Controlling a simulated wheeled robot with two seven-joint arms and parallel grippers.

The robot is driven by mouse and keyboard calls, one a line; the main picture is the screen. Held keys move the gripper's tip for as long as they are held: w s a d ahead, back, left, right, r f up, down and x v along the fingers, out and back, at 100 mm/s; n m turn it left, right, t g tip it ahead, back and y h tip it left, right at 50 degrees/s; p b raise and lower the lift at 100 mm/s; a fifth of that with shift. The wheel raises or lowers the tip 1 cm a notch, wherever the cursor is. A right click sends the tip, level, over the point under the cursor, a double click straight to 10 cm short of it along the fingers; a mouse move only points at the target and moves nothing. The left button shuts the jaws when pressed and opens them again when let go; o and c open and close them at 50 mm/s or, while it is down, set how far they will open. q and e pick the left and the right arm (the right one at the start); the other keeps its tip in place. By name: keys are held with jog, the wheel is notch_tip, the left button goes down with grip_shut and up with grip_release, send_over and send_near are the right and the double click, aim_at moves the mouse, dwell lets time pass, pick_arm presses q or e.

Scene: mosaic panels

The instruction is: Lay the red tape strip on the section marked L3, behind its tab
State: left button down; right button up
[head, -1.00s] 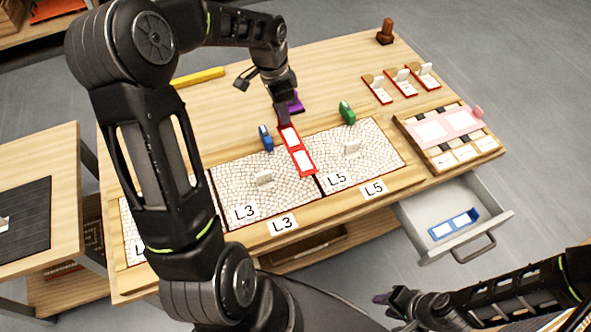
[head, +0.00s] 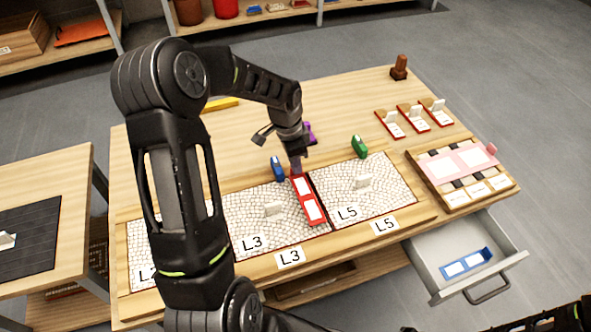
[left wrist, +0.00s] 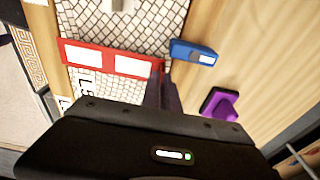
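The red tape strip (head: 308,199) has two white patches. My left gripper (head: 297,170) is shut on its far end. In the head view the strip appears over the right edge of the L3 section (head: 235,222), along the dark line beside L5; whether it touches the paving is unclear. The L3 section has a pale upright tab (head: 273,208), which stands left of the strip. In the left wrist view the strip (left wrist: 112,60) extends left from my closed fingers (left wrist: 164,88). My right gripper is out of view; only part of that arm shows at bottom right.
The L5 section (head: 380,195) has its own tab (head: 363,181). A blue object (head: 277,169) and a green one (head: 359,147) stand along the panel's far side. A purple object (left wrist: 221,104) lies near my left gripper. The drawer (head: 465,265) at right is open, holding a blue strip (head: 467,262).

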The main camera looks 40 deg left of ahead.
pick_arm(q)
jog(key=shift+f, duration=1.3)
jog(key=shift+f, duration=0.1)
jog(key=shift+f+b, duration=0.15)
jog(key=shift+b, duration=0.15)
jog(key=c, duration=1.6)
grip_release()
jog(key=shift+r, duration=0.55)
jog(key=r, duration=0.3)
jog(key=r+p, duration=0.1)
jog(key=r, duration=0.3)
jog(key=s+r+p, duration=0.1)
jog(key=r, duration=0.3)
jog(key=shift+s+a+r, duration=0.1)
jog(key=shift+a+r, duration=0.1)
jog(key=shift+a, duration=0.2)
